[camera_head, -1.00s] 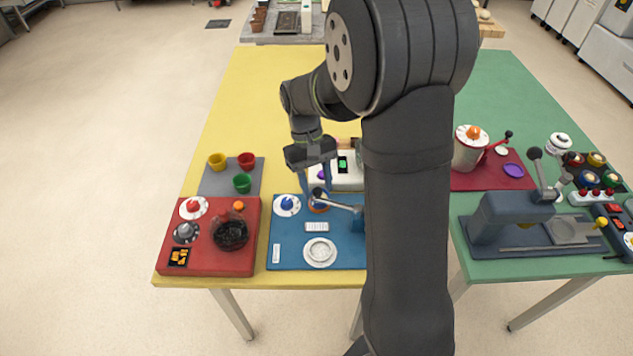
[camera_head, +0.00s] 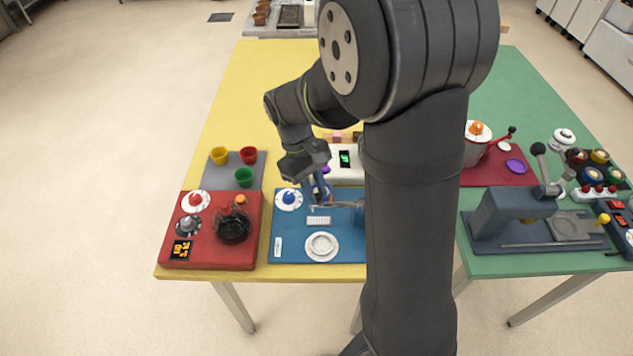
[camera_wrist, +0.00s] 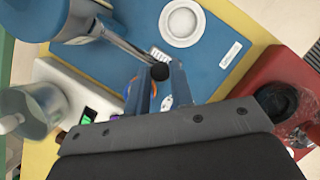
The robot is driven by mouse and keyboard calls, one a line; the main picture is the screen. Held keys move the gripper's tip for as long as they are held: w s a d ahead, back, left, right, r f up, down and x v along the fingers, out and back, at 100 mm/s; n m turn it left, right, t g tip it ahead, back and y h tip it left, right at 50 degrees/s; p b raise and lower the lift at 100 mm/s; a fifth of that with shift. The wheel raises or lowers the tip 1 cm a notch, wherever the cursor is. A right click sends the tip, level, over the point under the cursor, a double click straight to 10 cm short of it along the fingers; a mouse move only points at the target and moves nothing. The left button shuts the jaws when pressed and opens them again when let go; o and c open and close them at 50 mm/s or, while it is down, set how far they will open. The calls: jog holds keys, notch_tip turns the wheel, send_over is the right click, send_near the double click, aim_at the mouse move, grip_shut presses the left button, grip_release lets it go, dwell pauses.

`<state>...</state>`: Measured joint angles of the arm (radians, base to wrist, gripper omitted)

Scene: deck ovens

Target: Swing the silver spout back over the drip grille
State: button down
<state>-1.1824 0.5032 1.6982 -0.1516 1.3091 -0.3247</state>
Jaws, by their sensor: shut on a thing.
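The silver spout (camera_head: 338,205) reaches left from a blue body at the back right of the blue base (camera_head: 285,250). In the wrist view the spout (camera_wrist: 122,38) ends at a dark ball knob (camera_wrist: 160,72). My gripper (camera_head: 320,190) has its blue fingers at this end; in the wrist view the fingers (camera_wrist: 158,82) are shut on the knob end. A small white slotted plate (camera_head: 318,221) and a white round dish (camera_head: 320,246) lie in front of the spout. I cannot tell for sure which is the drip grille. The spout is over neither.
A red unit (camera_head: 208,252) with a dark bowl stands left. A grey mat with several cups (camera_head: 244,177) lies behind it. A white scale-like box (camera_head: 346,170) stands close behind my gripper. My arm hides the base's right part.

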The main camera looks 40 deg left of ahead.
jog(key=c, duration=1.3)
grip_release()
jog(key=v, duration=1.7)
jog(key=shift+r, duration=0.25)
jog(key=shift+f, duration=0.1)
jog(key=x, duration=1.7)
jog(key=shift+f, duration=0.15)
jog(key=shift+w+a, duration=0.1)
